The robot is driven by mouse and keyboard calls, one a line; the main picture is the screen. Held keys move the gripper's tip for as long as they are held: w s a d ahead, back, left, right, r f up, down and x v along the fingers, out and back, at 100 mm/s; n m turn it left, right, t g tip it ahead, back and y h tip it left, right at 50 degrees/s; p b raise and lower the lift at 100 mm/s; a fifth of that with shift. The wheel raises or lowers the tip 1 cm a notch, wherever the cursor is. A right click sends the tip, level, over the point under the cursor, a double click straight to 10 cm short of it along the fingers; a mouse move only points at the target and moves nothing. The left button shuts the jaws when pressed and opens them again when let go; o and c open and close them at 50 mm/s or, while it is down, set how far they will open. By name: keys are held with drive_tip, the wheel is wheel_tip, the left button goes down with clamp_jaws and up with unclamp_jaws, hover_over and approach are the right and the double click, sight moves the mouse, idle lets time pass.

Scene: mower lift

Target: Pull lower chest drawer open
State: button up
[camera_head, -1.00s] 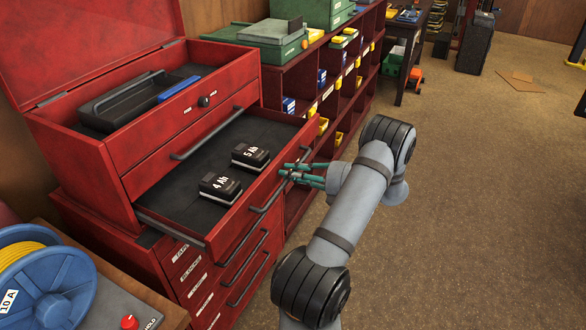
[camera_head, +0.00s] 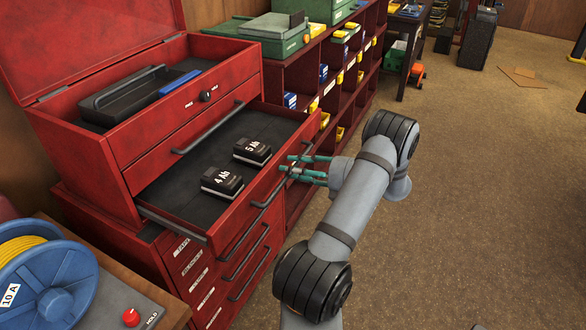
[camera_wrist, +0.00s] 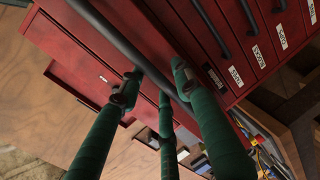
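The red tool chest (camera_head: 68,125) stands at the left. Its lower drawer (camera_head: 275,122) is pulled out, showing a dark liner with a 4 Ah battery (camera_head: 221,182) and a 5 Ah battery (camera_head: 252,151) on it. The drawer's dark bar handle (camera_head: 268,192) runs along its front. My gripper (camera_head: 295,166) is at the right part of the drawer front, close to the handle. In the wrist view the green fingers (camera_wrist: 152,88) are spread apart, with the dark bar handle (camera_wrist: 120,42) passing between or very near them. Contact cannot be told.
A red cabinet with several labelled drawers (camera_head: 195,275) is under the chest. Red shelving (camera_head: 330,95) with bins and green cases (camera_head: 275,30) stands behind. A blue cable reel (camera_head: 60,290) is at the front left.

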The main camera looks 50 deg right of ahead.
drive_tip(key=v, duration=1.1)
drive_tip(key=shift+s, duration=0.35)
drive_tip(key=x, duration=1.2)
drive_tip(key=shift+w+d, duration=0.15)
drive_tip(key=shift+r, duration=0.1)
